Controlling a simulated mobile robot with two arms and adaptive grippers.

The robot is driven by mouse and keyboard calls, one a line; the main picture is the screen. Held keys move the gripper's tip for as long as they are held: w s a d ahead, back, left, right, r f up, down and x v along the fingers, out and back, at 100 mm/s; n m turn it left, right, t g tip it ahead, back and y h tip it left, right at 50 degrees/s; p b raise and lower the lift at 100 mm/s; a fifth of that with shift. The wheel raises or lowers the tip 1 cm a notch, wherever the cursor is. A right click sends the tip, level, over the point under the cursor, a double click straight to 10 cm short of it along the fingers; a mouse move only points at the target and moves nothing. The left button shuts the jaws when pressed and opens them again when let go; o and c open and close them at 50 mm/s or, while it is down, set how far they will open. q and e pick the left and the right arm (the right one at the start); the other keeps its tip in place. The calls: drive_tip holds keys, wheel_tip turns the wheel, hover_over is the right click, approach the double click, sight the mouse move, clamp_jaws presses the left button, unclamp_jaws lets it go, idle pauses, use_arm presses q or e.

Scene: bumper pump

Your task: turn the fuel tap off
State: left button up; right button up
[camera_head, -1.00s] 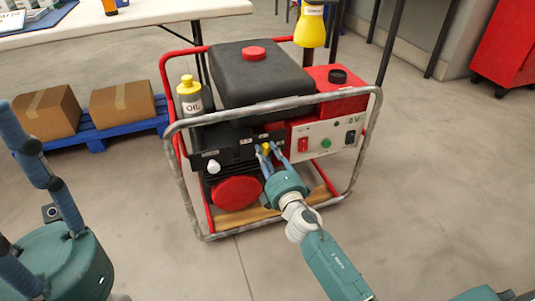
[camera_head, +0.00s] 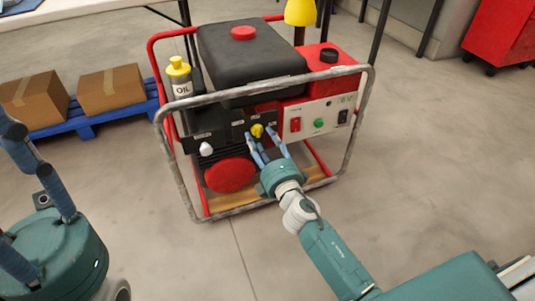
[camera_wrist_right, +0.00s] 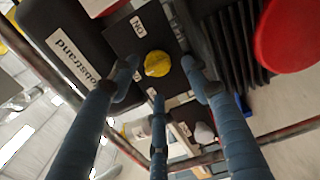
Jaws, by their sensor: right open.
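The fuel tap appears to be the yellow knob (camera_head: 257,130) on the black front panel of the generator (camera_head: 250,62). My right gripper (camera_head: 265,143) is open in front of the knob. In the wrist view its blue fingers (camera_wrist_right: 160,75) are spread around the knob, with visible gaps and nothing held. My left gripper (camera_head: 30,195) is at the left edge, away from the generator; its fingertips are partly out of frame.
A grey tube frame (camera_head: 362,110) surrounds the generator, close to my right gripper. A red round cover (camera_head: 230,175) and white knob (camera_head: 206,149) are near the tap. An oil bottle (camera_head: 180,82) stands at the generator's left. Cardboard boxes (camera_head: 110,90) sit on a blue pallet (camera_head: 88,128).

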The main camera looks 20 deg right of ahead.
drive_tip(key=s, duration=0.9)
drive_tip(key=shift+r, duration=0.1)
